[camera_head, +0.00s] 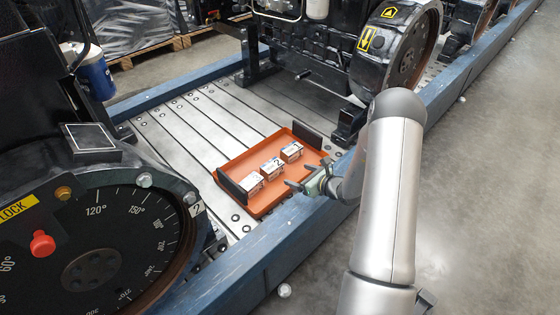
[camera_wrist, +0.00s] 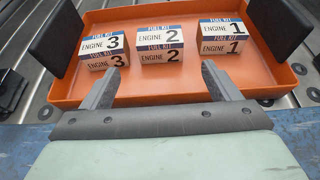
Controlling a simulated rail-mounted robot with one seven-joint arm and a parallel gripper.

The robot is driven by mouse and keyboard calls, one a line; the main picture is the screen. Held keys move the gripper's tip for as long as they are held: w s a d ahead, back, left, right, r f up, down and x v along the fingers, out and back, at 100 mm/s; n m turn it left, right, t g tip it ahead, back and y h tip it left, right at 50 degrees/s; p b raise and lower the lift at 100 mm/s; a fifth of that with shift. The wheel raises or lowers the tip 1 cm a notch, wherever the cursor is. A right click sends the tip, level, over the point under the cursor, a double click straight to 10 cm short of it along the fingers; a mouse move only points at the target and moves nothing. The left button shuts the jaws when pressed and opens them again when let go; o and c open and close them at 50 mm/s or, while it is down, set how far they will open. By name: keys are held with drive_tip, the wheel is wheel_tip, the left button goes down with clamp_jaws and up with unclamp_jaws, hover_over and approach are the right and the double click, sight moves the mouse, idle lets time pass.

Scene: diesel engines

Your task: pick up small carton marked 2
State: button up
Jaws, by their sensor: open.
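In the head view carton 2 (camera_head: 272,168) is the middle one of the row. My gripper (camera_wrist: 160,80) is open and empty. Its two fingers point at carton 2, one to each side, and stay short of it. In the head view my gripper (camera_head: 292,186) is at the tray's near edge.
The tray has dark upright handles (camera_wrist: 277,24) at both ends. A blue rail (camera_head: 262,249) runs along the near side. A large black dial disc (camera_head: 95,245) with a red knob stands left; black engines stand behind. Metal deck (camera_head: 190,125) around the tray is mostly clear.

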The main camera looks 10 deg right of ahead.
sight(273, 165)
drive_tip(key=b+x, duration=0.3)
drive_tip(key=x, duration=0.8)
drive_tip(key=shift+f, duration=0.2)
drive_tip(key=shift+b+x, duration=1.35)
drive_tip(key=shift+x, duration=1.75)
drive_tip(key=shift+a+r, duration=0.1)
drive_tip(key=shift+r, duration=0.1)
drive_tip(key=c, duration=0.7)
